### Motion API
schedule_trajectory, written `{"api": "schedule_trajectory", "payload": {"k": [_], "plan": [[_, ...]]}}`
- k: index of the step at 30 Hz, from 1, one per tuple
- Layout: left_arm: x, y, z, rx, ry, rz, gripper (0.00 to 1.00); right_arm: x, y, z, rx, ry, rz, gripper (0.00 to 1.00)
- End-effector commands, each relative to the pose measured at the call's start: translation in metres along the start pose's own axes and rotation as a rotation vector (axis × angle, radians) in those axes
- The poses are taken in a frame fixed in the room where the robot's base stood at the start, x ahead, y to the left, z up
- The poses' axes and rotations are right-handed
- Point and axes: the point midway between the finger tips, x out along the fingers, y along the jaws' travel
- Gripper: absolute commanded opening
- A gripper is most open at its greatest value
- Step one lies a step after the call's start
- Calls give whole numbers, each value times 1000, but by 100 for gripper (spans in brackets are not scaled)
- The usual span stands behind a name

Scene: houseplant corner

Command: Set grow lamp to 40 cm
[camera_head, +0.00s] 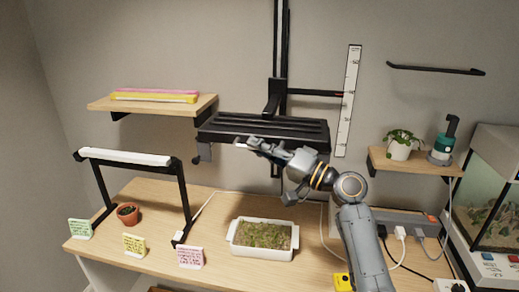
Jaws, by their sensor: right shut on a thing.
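The grow lamp (310,132) is a wide black panel on a black vertical wall rail (282,45), above the table. A thin black arm runs right from its carriage to a red-tipped pointer (339,94) at the white height scale (347,115). The pointer sits around the scale's middle; its numbers are too small to read surely. My right gripper (250,146) is at the lamp's front edge, left of its middle, and is shut on the lamp. The fingers hide part of that edge. My left gripper is out of view.
A white tray of seedlings (263,252) stands below the lamp. A smaller lamp frame (182,190), a terracotta pot (127,214) and note cards stand left. Wall shelves (150,104) flank the lamp. A power strip with cables (400,222) and a glass tank (495,200) are right.

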Motion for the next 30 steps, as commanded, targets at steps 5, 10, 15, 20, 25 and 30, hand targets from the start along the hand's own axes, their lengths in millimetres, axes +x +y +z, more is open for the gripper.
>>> {"api": "schedule_trajectory", "payload": {"k": [5, 10, 15, 20, 25, 30], "plan": [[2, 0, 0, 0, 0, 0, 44, 0, -1, -1, -2, 3, -4, 0], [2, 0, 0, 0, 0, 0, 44, 0, -1, -1, -2, 4, -4, 13], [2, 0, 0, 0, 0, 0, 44, 0, -1, -1, -2, 3, -4, 34], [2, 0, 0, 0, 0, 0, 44, 0, -1, -1, -2, 3, -4, 34], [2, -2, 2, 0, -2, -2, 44, -6, 0, -1, -2, 4, -4, 34], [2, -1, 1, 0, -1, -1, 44, -34, 0, -1, -4, 4, 0, 34]]}}
